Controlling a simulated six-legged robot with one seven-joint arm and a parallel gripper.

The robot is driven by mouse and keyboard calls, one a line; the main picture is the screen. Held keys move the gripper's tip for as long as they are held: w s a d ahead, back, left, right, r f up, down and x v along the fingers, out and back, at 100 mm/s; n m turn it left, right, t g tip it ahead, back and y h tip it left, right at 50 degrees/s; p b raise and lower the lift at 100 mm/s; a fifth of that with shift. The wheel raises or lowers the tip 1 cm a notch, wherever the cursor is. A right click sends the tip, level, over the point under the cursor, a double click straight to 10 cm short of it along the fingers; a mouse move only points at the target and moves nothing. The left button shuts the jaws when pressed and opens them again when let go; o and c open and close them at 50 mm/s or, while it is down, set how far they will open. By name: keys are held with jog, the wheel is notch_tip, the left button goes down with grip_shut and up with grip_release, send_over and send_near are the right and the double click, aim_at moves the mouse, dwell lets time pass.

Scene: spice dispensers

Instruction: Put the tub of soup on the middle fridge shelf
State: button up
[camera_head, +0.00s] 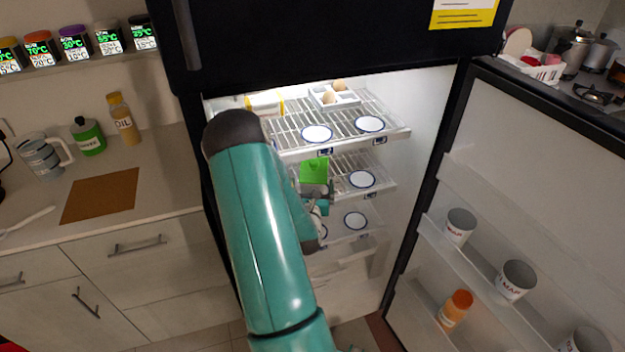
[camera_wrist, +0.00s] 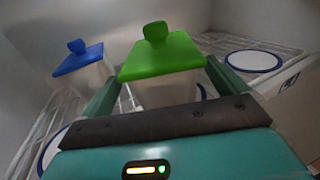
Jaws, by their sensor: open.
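A tub with a green lid and knob (camera_head: 314,170) is at the middle shelf (camera_head: 378,188) of the open fridge. In the wrist view its green lid (camera_wrist: 162,56) is just ahead, above a pale body. My gripper (camera_head: 318,196) is open, with one finger on each side of this tub in the wrist view (camera_wrist: 165,88). I cannot tell whether the fingers touch it. A second tub with a blue lid (camera_wrist: 79,59) stands to its left in the wrist view. No label shows which tub holds soup. My arm hides part of the shelves in the head view.
Round blue-rimmed white discs lie on the shelves, one right of the green tub (camera_head: 361,179). The top shelf holds an egg tray (camera_head: 334,97). The open fridge door (camera_head: 530,180) stands at right with mugs and an orange bottle (camera_head: 455,309).

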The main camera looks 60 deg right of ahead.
jog(key=v, duration=0.8)
jog(key=shift+a, duration=0.1)
